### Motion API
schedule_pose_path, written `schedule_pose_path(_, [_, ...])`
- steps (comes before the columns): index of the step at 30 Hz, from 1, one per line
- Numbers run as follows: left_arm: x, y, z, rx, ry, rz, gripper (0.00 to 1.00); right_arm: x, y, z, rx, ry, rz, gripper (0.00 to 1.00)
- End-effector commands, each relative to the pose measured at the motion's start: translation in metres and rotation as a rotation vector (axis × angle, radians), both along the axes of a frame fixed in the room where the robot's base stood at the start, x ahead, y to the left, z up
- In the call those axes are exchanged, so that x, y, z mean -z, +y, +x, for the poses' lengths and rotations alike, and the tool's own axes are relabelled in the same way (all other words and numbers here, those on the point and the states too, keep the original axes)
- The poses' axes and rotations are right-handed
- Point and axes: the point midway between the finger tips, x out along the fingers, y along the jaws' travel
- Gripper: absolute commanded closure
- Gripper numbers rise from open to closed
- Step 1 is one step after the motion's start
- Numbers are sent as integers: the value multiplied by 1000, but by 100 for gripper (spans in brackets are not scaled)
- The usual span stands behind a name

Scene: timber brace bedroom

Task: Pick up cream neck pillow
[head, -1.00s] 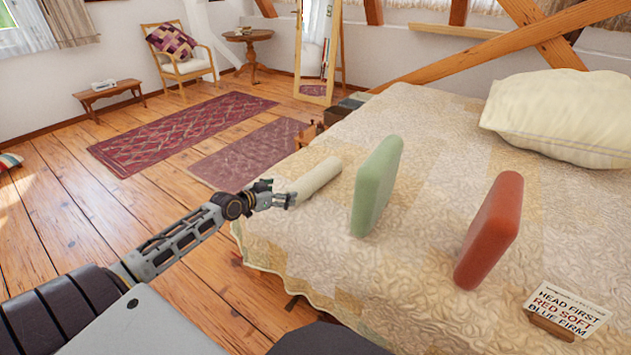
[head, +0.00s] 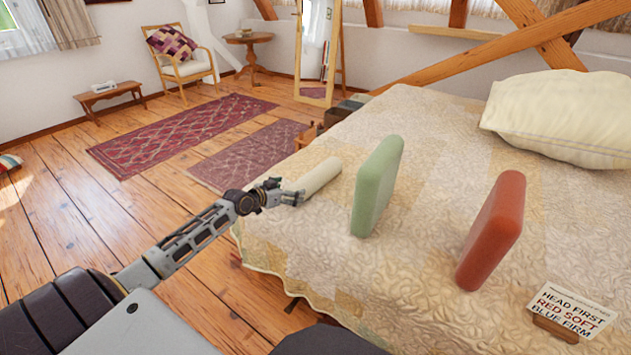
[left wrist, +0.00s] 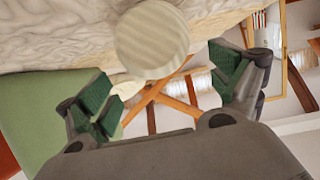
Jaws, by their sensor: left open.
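The cream neck pillow (head: 318,177) is a small roll lying on the near left part of the bed. My left gripper (head: 291,192) is at its near end, open. In the left wrist view the pillow's round end (left wrist: 152,39) shows ahead, between the two green-padded fingers (left wrist: 160,88) and toward the top of the picture. I cannot tell whether the fingers reach around it; no grip on it shows. My right gripper is not in view.
A green block (head: 377,186) stands right of the roll, and a red block (head: 491,231) stands farther right. A sign (head: 570,310) stands at the front right. A large cream pillow (head: 560,115) lies at the back of the bed. The quilt (head: 440,150) between them is clear.

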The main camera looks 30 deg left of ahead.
Motion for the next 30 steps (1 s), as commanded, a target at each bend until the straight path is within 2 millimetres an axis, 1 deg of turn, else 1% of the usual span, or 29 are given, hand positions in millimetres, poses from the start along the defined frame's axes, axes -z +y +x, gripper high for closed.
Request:
schedule_pose_path(8, [0, 0, 1, 0, -1, 0, 7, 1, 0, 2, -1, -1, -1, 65])
schedule_pose_path(16, [6, -1, 10, 0, -2, -1, 7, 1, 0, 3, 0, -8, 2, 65])
schedule_pose_path(24, [13, -3, 26, 0, -2, -1, 7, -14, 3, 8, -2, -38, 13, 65])
schedule_pose_path(30, [18, -5, 38, 0, -2, -1, 7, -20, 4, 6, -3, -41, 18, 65])
